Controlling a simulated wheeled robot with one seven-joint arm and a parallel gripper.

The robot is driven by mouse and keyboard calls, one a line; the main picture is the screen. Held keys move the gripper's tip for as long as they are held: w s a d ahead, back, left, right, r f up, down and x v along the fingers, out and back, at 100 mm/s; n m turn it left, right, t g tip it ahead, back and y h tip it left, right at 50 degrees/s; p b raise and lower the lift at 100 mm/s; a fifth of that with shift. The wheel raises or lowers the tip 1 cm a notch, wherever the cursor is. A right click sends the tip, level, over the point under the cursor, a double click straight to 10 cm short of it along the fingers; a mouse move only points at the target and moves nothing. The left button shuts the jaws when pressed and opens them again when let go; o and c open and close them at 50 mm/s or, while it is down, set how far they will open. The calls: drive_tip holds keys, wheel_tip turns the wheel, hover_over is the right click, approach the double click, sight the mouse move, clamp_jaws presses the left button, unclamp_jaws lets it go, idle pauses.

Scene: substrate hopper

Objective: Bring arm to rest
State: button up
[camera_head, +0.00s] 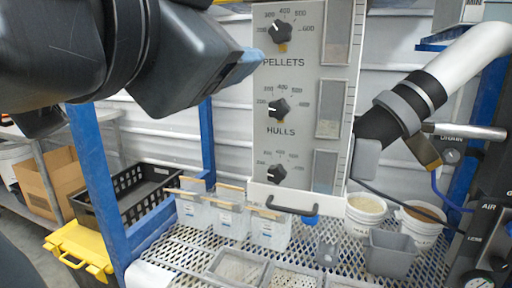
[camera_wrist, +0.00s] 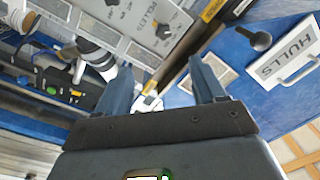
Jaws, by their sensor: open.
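In the head view my dark arm fills the upper left, and the tip of my gripper (camera_head: 243,68) shows in blue beside the hopper panel (camera_head: 300,100). The panel carries PELLETS and HULLS labels and several black dials, with a dark handle at its bottom. In the wrist view my gripper (camera_wrist: 165,85) has two blue fingers spread apart, with nothing between them. Part of the panel (camera_wrist: 135,45) shows tilted beyond the fingers. The blue surface with a HULLS plate (camera_wrist: 290,55) lies to the right.
Several clear containers (camera_head: 230,220) stand on a metal mesh shelf (camera_head: 200,255) below the panel. A grey bin (camera_head: 390,253) and white buckets (camera_head: 365,213) stand right. A pipe (camera_head: 450,75) crosses the right side. A black crate (camera_head: 135,190) and yellow-lidded bin (camera_head: 80,245) are left.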

drive_tip(key=w+d+f+n+t+y+p, duration=0.15)
drive_tip(key=f+n, duration=0.25)
drive_tip(key=f, duration=0.4)
drive_tip(key=w+d+f+n+y, duration=0.25)
drive_tip(key=f+n, duration=0.25)
drive_tip(key=f, duration=0.4)
drive_tip(key=s+d+f+n+g+y+p, duration=0.1)
drive_tip(key=s+d+f+n, duration=0.1)
drive_tip(key=s+d+f, duration=0.3)
drive_tip(key=s+d+f+n+g+y, duration=0.1)
drive_tip(key=s+d+f+n, duration=0.15)
drive_tip(key=f, duration=0.45)
drive_tip(key=s+d+f+n+g+y+p, duration=0.1)
drive_tip(key=s+d+f+n+y, duration=0.15)
drive_tip(key=d+f, duration=0.35)
drive_tip(key=s+d+m+h+p, duration=0.1)
drive_tip(key=s+d, duration=0.3)
drive_tip(key=s, duration=0.8)
drive_tip(key=s+d+m+g+h+p, duration=0.1)
drive_tip(key=s+d+m+h, duration=0.1)
drive_tip(key=s, duration=1.1)
drive_tip(key=shift+d+f, duration=0.2)
drive_tip(key=shift+d, duration=0.65)
